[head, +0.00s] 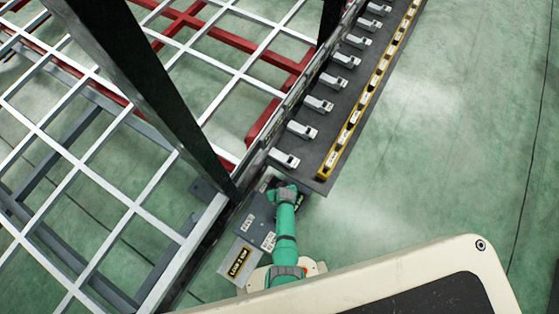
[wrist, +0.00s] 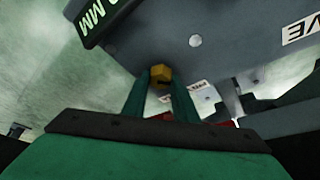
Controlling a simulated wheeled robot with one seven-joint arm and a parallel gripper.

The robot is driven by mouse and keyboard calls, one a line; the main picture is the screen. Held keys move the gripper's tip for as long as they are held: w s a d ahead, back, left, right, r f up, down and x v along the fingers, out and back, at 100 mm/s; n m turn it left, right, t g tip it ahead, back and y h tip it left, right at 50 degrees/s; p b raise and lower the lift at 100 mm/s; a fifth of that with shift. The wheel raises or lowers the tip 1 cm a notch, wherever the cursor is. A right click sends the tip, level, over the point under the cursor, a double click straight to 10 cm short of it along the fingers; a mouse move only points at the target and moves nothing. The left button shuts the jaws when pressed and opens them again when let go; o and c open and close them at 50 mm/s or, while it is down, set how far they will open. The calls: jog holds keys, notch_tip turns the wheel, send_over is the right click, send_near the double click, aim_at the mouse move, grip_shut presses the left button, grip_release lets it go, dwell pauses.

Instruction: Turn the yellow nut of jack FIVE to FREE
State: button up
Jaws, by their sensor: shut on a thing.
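In the wrist view the yellow nut (wrist: 158,74) sits below the grey jack plate (wrist: 225,50). My gripper (wrist: 165,82) has its two green fingers on either side of the nut and is shut on it. A small white label (wrist: 197,86) lies just right of the fingers; its lettering is too small to read surely. A white label ending in "VE" (wrist: 303,30) is at the right edge. In the head view my green arm reaches to the grey plate (head: 240,240), and the nut and fingertips are hidden there.
A black sign (wrist: 100,18) ending in "MM" hangs close at upper left. In the head view a dark post (head: 140,95) and white grid frame (head: 85,170) stand left. A dark shelf with several grey clamps (head: 303,130) and a yellow rail (head: 345,135) runs upper right. Green floor is clear at right.

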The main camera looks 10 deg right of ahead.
dwell(0.3)
jog(key=o, duration=1.1)
jog(key=shift+r, duration=0.1)
jog(key=v, duration=1)
jog(key=shift+s+r, duration=0.2)
jog(key=shift+r, duration=0.15)
jog(key=shift+w, duration=0.1)
